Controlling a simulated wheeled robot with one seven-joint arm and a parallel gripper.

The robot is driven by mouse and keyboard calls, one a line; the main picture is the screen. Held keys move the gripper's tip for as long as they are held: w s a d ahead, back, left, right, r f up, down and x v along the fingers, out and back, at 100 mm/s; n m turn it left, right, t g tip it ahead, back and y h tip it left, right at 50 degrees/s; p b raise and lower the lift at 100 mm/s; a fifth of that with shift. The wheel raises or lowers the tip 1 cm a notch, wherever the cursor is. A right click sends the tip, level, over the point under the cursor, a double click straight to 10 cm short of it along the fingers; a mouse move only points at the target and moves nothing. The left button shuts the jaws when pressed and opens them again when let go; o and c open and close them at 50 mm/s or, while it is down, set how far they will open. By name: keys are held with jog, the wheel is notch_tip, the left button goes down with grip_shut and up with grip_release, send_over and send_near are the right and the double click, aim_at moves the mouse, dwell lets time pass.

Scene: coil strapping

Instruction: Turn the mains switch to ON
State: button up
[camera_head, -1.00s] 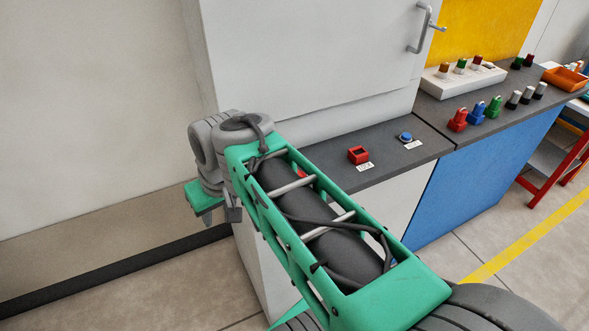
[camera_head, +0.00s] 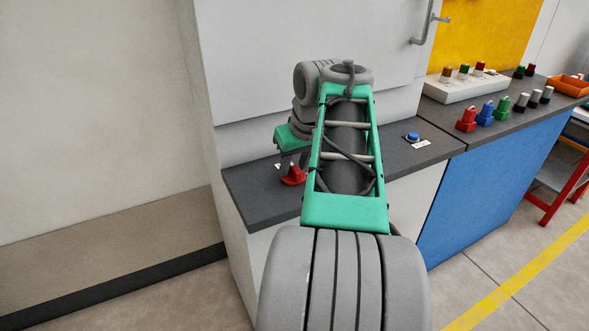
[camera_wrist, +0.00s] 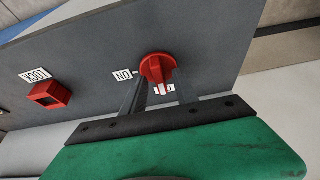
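The mains switch is a red rotary knob (camera_head: 293,176) on the dark grey counter, and it also shows in the wrist view (camera_wrist: 158,68). In the wrist view, a white "ON" label (camera_wrist: 123,75) sits to its left and a second label (camera_wrist: 167,88), partly hidden, lies below it. The knob's pale pointer mark faces this lower label. My gripper (camera_wrist: 157,88) is open, its two fingers apart just short of the knob, one toward each side. I cannot tell whether they touch it. In the head view my gripper (camera_head: 291,157) is above the knob, partly hidden by my arm.
A red block with a "LOCK" label (camera_wrist: 50,95) is left of the knob in the wrist view; my arm hides it in the head view. A blue button (camera_head: 412,137) is farther right. A white cabinet (camera_head: 310,60) rises behind the counter (camera_head: 255,197).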

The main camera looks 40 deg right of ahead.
jog(key=shift+c, duration=0.2)
grip_shut()
dwell(0.4)
